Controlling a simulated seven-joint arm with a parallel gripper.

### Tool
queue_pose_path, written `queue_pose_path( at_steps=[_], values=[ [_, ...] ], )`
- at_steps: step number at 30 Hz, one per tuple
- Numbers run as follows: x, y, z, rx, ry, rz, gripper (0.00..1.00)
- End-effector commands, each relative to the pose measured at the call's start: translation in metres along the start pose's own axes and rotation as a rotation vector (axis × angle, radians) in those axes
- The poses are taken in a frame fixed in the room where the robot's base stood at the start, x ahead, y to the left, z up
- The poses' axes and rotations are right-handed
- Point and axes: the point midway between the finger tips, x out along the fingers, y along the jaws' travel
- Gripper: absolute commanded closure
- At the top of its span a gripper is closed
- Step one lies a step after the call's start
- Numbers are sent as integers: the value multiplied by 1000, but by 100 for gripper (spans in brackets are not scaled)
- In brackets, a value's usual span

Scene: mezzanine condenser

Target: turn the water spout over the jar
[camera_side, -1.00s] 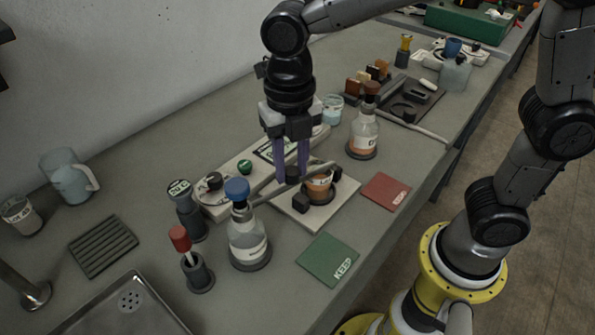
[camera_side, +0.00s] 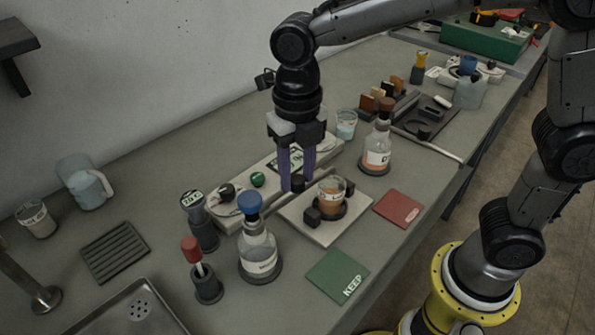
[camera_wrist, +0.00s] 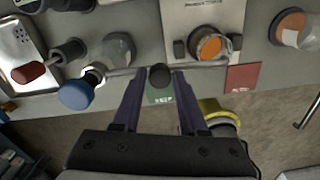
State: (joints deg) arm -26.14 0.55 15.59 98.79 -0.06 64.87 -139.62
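The jar is a glass beaker with orange-brown contents (camera_side: 331,196), upright between dark blocks on a white plate (camera_side: 318,228); it also shows in the wrist view (camera_wrist: 210,44). A black knob (camera_wrist: 159,76) shows in the wrist view, with what seems to be a thin grey spout tube (camera_wrist: 118,72) running left from it. My gripper (camera_wrist: 158,76) has its two purple fingers on either side of the knob, with small gaps; it looks open. In the side view my gripper (camera_side: 297,188) is just left of the jar. The spout's exact line is partly hidden by the fingers.
A blue-capped bottle (camera_side: 259,250) and a red-topped holder (camera_side: 205,283) stand front left. An orange-filled flask (camera_side: 377,157) stands behind the jar. A green mat (camera_side: 337,274) and a red mat (camera_side: 398,208) lie flat near the bench edge.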

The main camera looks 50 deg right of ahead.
Motion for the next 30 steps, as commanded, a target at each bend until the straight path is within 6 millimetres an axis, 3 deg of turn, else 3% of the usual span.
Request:
queue_pose_path(
  at_steps=[1, 3, 11, 16, 30],
  values=[
    [0, 0, 0, 0, 0, 0, 47],
    [0, 0, 0, 1, 1, -1, 36],
    [1, 0, 0, 1, 3, -1, 36],
    [-9, 0, 0, 1, 0, 1, 36],
    [-102, 1, 1, 1, -1, 1, 36]
  ],
)
